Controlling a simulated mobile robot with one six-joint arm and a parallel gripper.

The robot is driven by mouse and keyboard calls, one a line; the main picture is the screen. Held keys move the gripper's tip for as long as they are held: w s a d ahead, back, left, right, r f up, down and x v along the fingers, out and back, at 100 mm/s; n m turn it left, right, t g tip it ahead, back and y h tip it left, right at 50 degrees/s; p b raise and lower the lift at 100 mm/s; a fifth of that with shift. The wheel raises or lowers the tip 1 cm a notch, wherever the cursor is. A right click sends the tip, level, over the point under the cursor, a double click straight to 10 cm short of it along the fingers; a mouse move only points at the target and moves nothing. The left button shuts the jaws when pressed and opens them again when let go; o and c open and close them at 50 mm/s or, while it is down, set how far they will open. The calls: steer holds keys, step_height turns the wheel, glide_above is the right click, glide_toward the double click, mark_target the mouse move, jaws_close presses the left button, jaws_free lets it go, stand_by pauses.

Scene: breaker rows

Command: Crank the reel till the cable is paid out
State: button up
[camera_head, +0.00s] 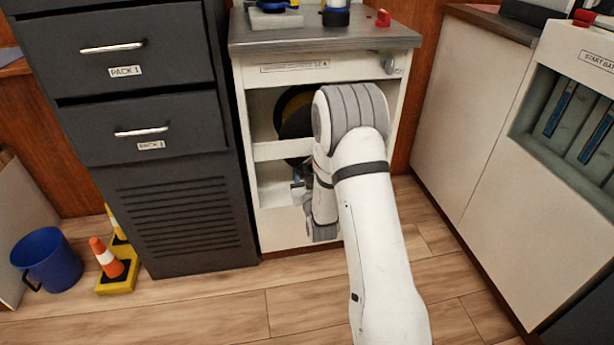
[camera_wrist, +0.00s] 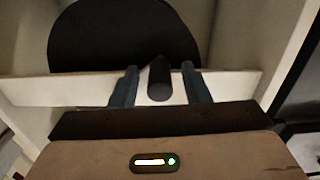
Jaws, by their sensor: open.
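The reel (camera_head: 292,110), dark with a yellow ring, sits inside the open front of the white cabinet (camera_head: 248,75), partly hidden by my arm. In the wrist view the reel shows as a large black disc (camera_wrist: 105,35). A dark cylindrical crank handle (camera_wrist: 159,80) points toward the camera in front of it. My gripper (camera_wrist: 160,88) is open, with one finger on each side of the handle and a gap visible on both sides. In the head view my gripper (camera_head: 299,188) is low in the cabinet opening, mostly hidden by my wrist. I cannot make out the cable.
A white crossbar (camera_wrist: 235,84) runs across the cabinet opening behind the fingers. A dark drawer unit (camera_head: 150,130) stands close on the left, and a white counter (camera_head: 465,130) on the right.

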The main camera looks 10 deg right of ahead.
steer(key=shift+w, duration=0.15)
steer(key=shift+c, duration=0.3)
jaws_close()
